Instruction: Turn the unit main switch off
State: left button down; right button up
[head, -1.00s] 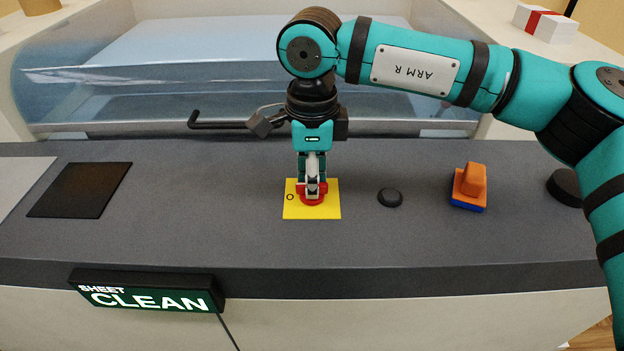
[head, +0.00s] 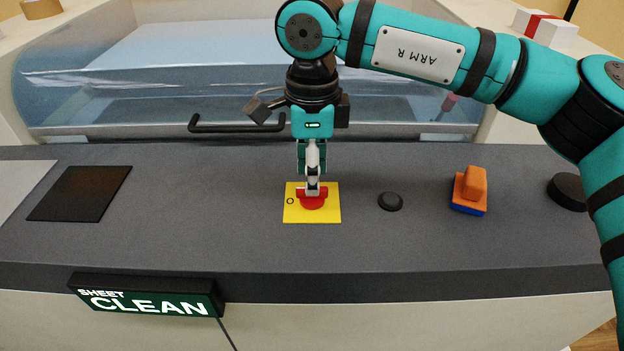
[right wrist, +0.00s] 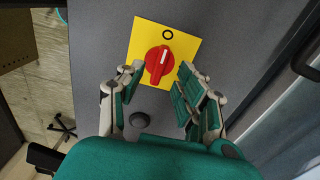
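The main switch is a red rotary knob (head: 313,202) on a yellow plate (head: 331,213) on the grey counter. In the right wrist view, the knob (right wrist: 158,62) has a white line that points roughly toward the O mark on the plate (right wrist: 187,46). In the head view the O is at the plate's left. My right gripper (head: 313,190) points down over the knob. In the right wrist view its fingers (right wrist: 161,70) are spread, one on each side of the knob, with gaps between. My left gripper is not in view.
A round black knob (head: 390,201) and an orange-and-blue block (head: 470,191) stand to the right. A dark pad (head: 80,193) lies at the left. A black bar handle (head: 235,128) and a clear cover are behind. A lit CLEAN sign (head: 150,300) is at the front edge.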

notch_tip(320, 180, up, 10)
jog(key=shift+f, duration=0.25)
